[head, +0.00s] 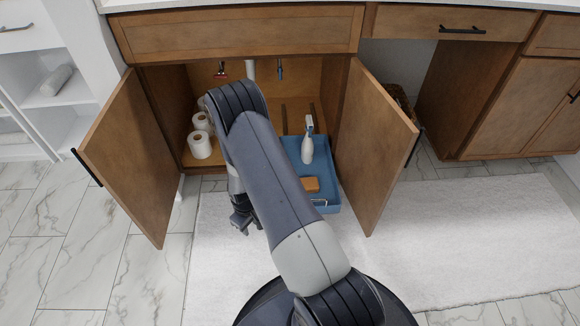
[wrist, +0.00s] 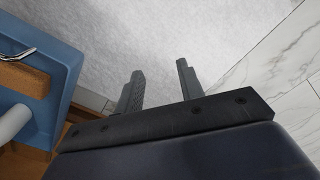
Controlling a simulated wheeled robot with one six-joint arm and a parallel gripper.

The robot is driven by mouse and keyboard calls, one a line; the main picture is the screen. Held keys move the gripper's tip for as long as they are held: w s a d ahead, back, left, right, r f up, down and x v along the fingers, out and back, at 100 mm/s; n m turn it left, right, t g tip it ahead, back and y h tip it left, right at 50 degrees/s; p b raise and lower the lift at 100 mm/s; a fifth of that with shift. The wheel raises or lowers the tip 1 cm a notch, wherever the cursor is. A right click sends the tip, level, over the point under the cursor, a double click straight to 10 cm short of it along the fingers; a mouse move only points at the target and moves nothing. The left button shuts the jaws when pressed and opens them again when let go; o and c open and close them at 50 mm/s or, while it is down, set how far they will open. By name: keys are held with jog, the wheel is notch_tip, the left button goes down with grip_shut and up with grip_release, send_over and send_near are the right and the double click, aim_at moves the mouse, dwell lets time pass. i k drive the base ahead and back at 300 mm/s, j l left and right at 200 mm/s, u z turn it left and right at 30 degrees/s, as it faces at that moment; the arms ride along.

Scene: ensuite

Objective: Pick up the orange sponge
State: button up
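The orange sponge (head: 310,184) lies flat in the front part of a blue tray (head: 327,208), which is pulled out of the open cabinet under the counter. In the wrist view the sponge (wrist: 24,78) is at the left edge, partly cut off, inside the tray (wrist: 66,62).
A white spray bottle (head: 307,147) stands in the tray behind the sponge. Toilet rolls (head: 200,143) stand inside the cabinet at left. Open doors flank it, left (head: 128,160) and right (head: 374,145). A white rug (head: 470,238) covers the floor in front.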

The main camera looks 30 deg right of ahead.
aim_at(311, 184)
jog(key=i+j+z, duration=0.15)
jog(key=i+z, duration=0.25)
jog(key=i+j+z, duration=0.15)
jog(key=z, duration=0.2)
jog(key=i+j+z, duration=0.4)
jog(key=k+l+z, duration=0.1)
jog(key=z, duration=0.35)
